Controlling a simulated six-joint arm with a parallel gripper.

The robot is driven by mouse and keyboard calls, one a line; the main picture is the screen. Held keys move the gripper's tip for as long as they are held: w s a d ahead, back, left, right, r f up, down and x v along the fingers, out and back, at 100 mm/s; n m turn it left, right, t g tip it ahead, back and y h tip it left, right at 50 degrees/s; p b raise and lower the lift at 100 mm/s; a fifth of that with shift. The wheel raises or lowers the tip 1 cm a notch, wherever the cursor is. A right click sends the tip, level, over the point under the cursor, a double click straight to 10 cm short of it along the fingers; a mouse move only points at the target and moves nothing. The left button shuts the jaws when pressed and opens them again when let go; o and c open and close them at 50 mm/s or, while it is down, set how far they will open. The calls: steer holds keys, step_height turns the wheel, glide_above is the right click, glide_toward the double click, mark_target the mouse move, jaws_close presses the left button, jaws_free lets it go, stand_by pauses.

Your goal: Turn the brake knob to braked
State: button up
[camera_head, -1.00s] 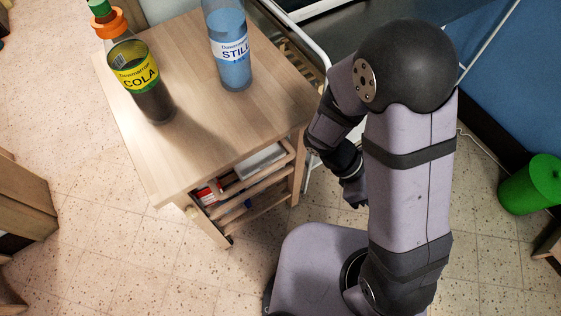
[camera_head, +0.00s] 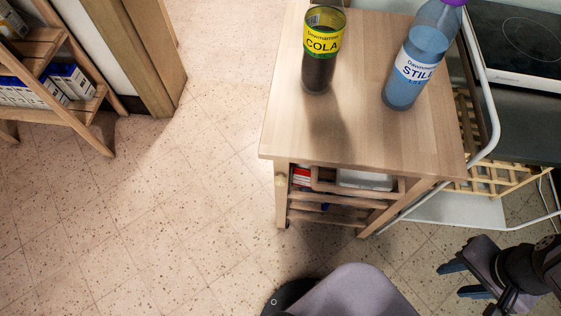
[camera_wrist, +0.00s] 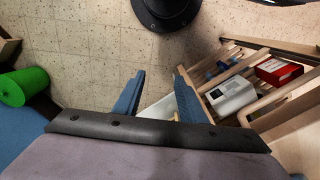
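My gripper (camera_head: 464,279) is at the lower right of the head view, low over the floor and to the right of the cart. Its two blue fingers are spread apart. They also show in the wrist view (camera_wrist: 157,95), open with nothing gripped between them.
A cola bottle (camera_head: 320,70) and a water bottle (camera_head: 408,78) stand on the cart top. The cart's lower racks hold a white box (camera_wrist: 232,95) and a red box (camera_wrist: 278,70). A wooden shelf (camera_head: 75,110) stands at the left. The floor (camera_head: 150,220) between is clear.

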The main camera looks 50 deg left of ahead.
jaws_close()
steer(key=shift+f, duration=0.2)
step_height(320, 180, down, 12)
steer(key=w+d+g+y+b, duration=0.2)
steer(key=b, duration=0.5)
stand_by(2.3)
steer(key=shift+w+d, duration=0.1)
jaws_free()
steer(key=shift+d, duration=0.1)
